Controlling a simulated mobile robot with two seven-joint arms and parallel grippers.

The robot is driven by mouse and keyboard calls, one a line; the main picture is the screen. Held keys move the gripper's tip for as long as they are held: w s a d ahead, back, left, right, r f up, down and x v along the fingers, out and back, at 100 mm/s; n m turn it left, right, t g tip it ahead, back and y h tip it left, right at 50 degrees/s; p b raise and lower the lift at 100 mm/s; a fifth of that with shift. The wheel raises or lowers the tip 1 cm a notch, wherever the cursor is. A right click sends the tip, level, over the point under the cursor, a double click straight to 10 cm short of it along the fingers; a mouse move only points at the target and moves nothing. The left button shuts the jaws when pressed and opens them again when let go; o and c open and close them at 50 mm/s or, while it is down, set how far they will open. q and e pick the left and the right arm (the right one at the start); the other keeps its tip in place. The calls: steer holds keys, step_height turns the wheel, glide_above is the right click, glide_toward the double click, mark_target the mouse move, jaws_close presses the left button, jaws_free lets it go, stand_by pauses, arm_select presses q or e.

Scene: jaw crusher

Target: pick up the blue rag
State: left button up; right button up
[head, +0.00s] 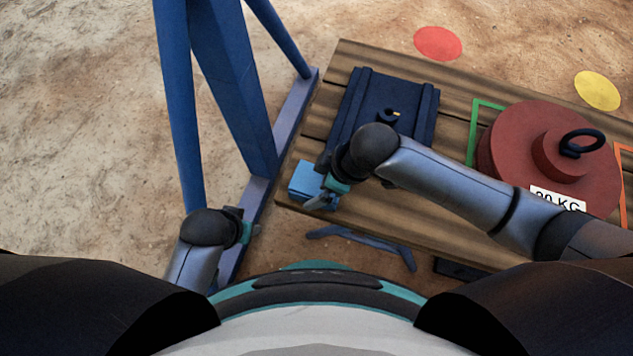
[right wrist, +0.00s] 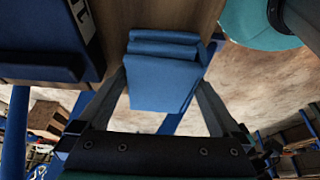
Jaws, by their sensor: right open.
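The blue rag (head: 303,178) lies folded at the left corner of the wooden table, partly hidden behind my right gripper (head: 326,194). In the right wrist view the rag (right wrist: 160,82) shows as a stack of folds between the two spread fingers of my right gripper (right wrist: 161,85). That gripper is open, with a finger to each side of the rag; I cannot tell whether they touch it. My left gripper (head: 250,231) is low at the left, beside the blue frame and away from the rag; its fingers are too small to read.
The wooden table (head: 330,125) carries a dark blue block (head: 420,105) behind my right wrist and a red weight (head: 505,150) marked KG at the right. A blue steel frame (head: 235,90) stands left of the table. Sandy ground is open at the far left.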

mark_target(319, 182)
steer(key=c, duration=1.1)
steer(key=shift+r, duration=0.15)
steer(key=shift+r, duration=0.15)
step_height(319, 182, up, 9)
steer(key=p, duration=0.5)
arm_select(q)
steer(key=s+a+f+p, duration=0.4)
steer(key=s+a+f, duration=0.3)
steer(key=s+f, duration=0.4)
steer(key=shift+s+a+f+g+y+p, duration=0.15)
steer(key=shift+s+a+g+y+p, duration=0.25)
steer(key=shift+s, duration=0.5)
arm_select(e)
steer(key=shift+r, duration=5.25)
